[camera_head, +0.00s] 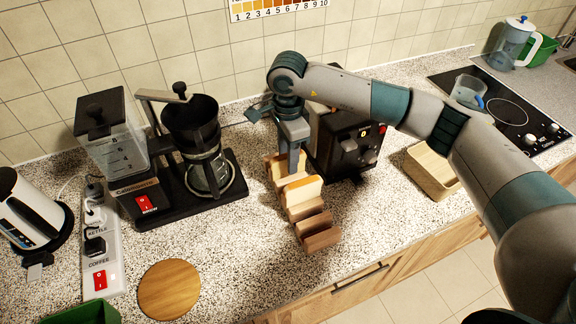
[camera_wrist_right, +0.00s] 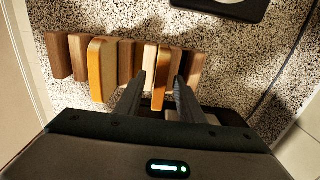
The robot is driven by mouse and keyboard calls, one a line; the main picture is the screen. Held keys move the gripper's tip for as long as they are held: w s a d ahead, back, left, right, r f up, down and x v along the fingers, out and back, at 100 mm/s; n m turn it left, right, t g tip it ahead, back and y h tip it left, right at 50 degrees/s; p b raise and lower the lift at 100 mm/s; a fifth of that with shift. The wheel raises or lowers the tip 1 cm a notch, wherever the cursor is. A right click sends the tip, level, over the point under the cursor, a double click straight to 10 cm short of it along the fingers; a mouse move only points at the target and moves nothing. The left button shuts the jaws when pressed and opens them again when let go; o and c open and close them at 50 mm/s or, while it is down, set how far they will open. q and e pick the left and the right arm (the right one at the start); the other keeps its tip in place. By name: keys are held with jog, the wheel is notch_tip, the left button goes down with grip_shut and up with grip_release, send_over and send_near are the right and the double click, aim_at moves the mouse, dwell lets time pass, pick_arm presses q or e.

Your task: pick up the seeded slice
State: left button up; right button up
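My right gripper (camera_head: 293,168) points down into the back part of a row of upright slices and wooden-looking slabs on the counter. In the right wrist view my right gripper (camera_wrist_right: 160,88) is open, with one finger on each side of a thin slice with an orange-brown crust (camera_wrist_right: 160,88). Small gaps show between the fingers and this slice. A second, wider crusted slice (camera_wrist_right: 102,72) stands further left in that row; in the head view it is pale with an orange crust (camera_head: 302,188). Seeds are too small to make out, so I cannot tell which slice is seeded. My left gripper is out of view.
A black toaster-like appliance (camera_head: 348,142) stands right beside the gripper. A coffee maker (camera_head: 192,160) is to the left. A wooden box (camera_head: 432,168) lies to the right, and a round wooden board (camera_head: 169,289) in front. The counter in front of the row is clear.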

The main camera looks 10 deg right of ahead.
jog(key=c, duration=0.8)
jog(key=shift+c, duration=0.2)
jog(key=shift+w+r+b, duration=0.1)
jog(key=shift+r+b, duration=0.35)
jog(key=shift+r, duration=0.15)
notch_tip(320, 180, up, 8)
jog(key=b, duration=0.3)
jog(key=shift+f, duration=0.25)
jog(key=shift+r+b, duration=0.35)
jog(key=shift+r, duration=0.35)
